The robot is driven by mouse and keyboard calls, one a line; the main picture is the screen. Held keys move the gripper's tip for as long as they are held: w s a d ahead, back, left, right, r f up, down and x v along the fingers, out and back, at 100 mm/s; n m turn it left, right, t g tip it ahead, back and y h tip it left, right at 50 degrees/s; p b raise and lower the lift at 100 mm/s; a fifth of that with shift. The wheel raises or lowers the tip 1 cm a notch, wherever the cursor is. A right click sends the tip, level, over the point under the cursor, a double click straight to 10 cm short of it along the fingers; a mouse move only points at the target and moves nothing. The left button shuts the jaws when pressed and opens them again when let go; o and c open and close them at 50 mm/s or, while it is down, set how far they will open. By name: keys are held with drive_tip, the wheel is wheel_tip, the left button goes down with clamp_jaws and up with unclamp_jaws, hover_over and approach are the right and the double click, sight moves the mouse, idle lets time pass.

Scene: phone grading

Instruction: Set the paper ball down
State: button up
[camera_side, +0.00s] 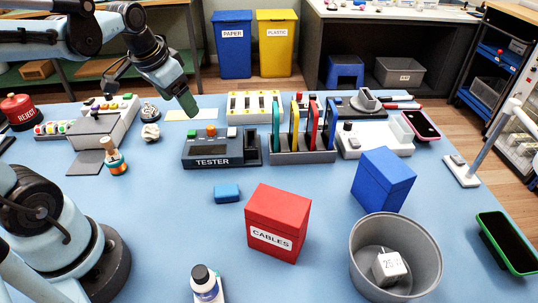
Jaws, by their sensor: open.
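The paper ball (150,132) is a small, crumpled, off-white lump. It rests on the blue table (165,225) at the upper left, in front of a small dark round object. My gripper (185,99) points down and to the right, above and to the right of the ball. It is open and apart from the ball. I see it nearly side-on, so the gap between its fingers is not clear, and nothing shows in it.
A black tester box (212,162) and a rack of upright coloured phones (303,157) stand right of the ball. A white-and-grey device (117,122) and a wooden-handled tool (114,160) are to its left.

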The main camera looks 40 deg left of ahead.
drive_tip(key=s+d+f+t+h, duration=0.1)
drive_tip(key=s+d+t, duration=0.1)
drive_tip(key=d, duration=0.7)
drive_tip(key=shift+s+d+f+t, duration=0.2)
drive_tip(key=shift+d+f+t, duration=0.1)
drive_tip(key=shift+t, duration=0.3)
drive_tip(key=shift+a, duration=0.1)
idle(0.3)
